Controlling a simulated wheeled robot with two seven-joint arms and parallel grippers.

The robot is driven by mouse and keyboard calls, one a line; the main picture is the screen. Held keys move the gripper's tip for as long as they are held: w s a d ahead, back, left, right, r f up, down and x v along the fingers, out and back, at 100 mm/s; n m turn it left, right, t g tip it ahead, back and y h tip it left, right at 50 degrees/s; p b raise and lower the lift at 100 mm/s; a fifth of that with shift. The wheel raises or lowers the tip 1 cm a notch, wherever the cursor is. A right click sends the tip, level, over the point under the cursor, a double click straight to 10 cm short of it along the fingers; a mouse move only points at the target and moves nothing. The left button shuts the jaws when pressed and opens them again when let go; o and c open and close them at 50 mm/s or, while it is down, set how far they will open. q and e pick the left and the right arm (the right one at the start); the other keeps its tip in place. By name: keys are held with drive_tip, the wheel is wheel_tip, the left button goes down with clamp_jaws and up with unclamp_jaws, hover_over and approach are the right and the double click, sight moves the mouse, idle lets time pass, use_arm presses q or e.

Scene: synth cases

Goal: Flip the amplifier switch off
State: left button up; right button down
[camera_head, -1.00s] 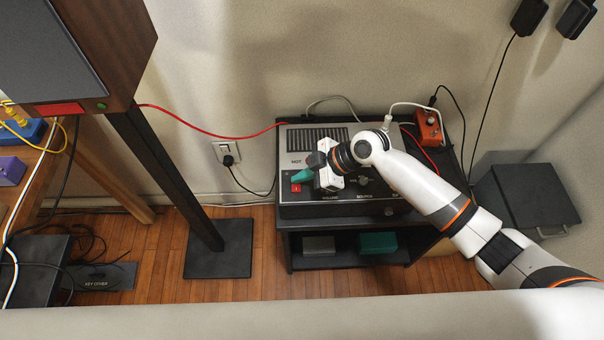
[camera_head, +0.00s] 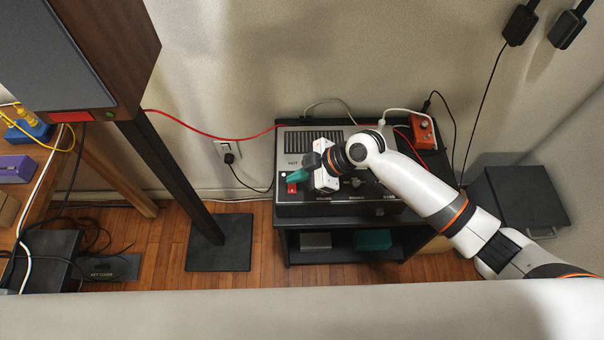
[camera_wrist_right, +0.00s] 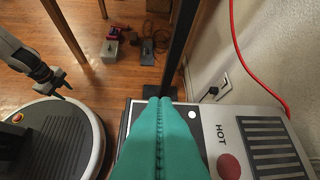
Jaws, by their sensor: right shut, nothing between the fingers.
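The amplifier (camera_head: 345,207) is a dark box with a silver top on a black stand in the head view. Its red switch (camera_head: 292,188) is on the front left. My right gripper (camera_head: 294,175) has teal fingers and is shut and empty, just above the switch; I cannot tell if it touches. In the right wrist view the shut fingers (camera_wrist_right: 160,102) hide the switch. The amplifier's silver top (camera_wrist_right: 205,125), marked HOT, shows beside them. A dark pronged arm end at the left of that view appears to be my left gripper (camera_wrist_right: 52,82); its opening is unclear.
An orange box (camera_head: 421,131) stands at the back right of the stand. A red cable (camera_head: 205,133) runs to the amplifier from the left. A dark post (camera_head: 165,170) stands left of the stand, and a black case (camera_head: 525,197) lies right.

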use_arm(q)
drive_tip(key=shift+a+f+b, duration=0.1)
drive_tip(key=shift+f+b, duration=0.3)
drive_tip(key=shift+b, duration=0.15)
use_arm(e)
drive_tip(key=v, duration=0.9)
drive_tip(key=shift+d+r, duration=0.25)
drive_tip(key=shift+d, duration=0.1)
drive_tip(key=p, duration=0.2)
hover_over(300, 185)
drive_tip(key=f, duration=0.7)
drive_tip(key=shift+s+a, duration=0.2)
drive_tip(key=shift+s, duration=0.05)
wheel_tip(300, 185, down, 2)
drive_tip(key=shift+w+d+f, duration=0.15)
drive_tip(key=shift+f, duration=0.05)
use_arm(q)
drive_tip(key=shift+w+a+r, duration=0.15)
drive_tip(key=shift+a+r, duration=0.6)
use_arm(e)
drive_tip(key=shift+w+f, duration=0.1)
drive_tip(key=shift+f, duration=0.6)
